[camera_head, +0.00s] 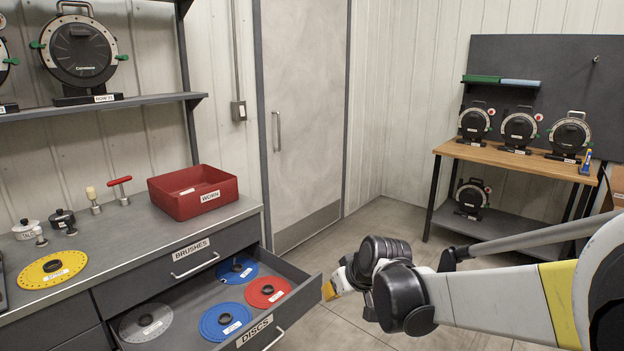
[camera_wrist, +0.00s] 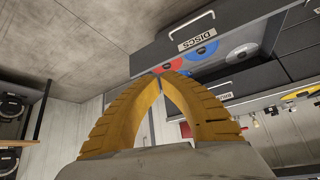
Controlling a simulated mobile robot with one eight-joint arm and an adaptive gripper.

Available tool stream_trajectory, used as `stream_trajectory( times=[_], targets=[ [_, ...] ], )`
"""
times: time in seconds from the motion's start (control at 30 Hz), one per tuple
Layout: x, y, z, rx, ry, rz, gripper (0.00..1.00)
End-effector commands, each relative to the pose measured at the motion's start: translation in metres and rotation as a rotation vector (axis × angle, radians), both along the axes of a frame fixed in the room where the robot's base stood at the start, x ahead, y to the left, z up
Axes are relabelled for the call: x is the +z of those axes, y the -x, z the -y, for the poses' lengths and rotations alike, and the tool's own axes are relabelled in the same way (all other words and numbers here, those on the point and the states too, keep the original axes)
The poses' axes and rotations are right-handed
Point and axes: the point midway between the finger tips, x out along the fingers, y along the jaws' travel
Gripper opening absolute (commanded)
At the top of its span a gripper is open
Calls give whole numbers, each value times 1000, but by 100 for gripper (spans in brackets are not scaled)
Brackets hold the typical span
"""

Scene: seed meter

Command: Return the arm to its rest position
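My arm reaches in from the right edge of the head view, bent, over the open floor. My gripper (camera_head: 328,291) is near the right front corner of the open DISCS drawer (camera_head: 300,273), apparently in the air. In the wrist view my gripper (camera_wrist: 162,74) shows two curved yellow fingers whose tips come together, with nothing between them. The wrist view is tilted and shows the drawer (camera_wrist: 170,50) beyond the fingertips.
The open drawer holds blue, red and grey discs and juts out left of my gripper. A red WORN bin (camera_head: 205,190) and a yellow disc (camera_head: 52,269) are on the counter. A wooden bench (camera_head: 510,158) with seed meters stands at the back right. Floor between is clear.

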Motion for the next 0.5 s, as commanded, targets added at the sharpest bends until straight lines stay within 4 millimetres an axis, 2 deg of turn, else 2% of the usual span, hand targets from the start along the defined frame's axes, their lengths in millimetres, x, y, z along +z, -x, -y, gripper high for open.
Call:
stream_trajectory(
  times=[0.03, 0.1, 0.2, 0.37, 0.5],
  targets=[
    [15, 20, 13, -33, 3, -5, 0],
    [33, 47, 31, -84, 8, -11, 0],
    [51, 88, 55, -155, 13, -19, 0],
    [65, 156, 90, -272, 20, -27, 0],
    [63, 210, 115, -366, 24, -30, 0]
  ],
)
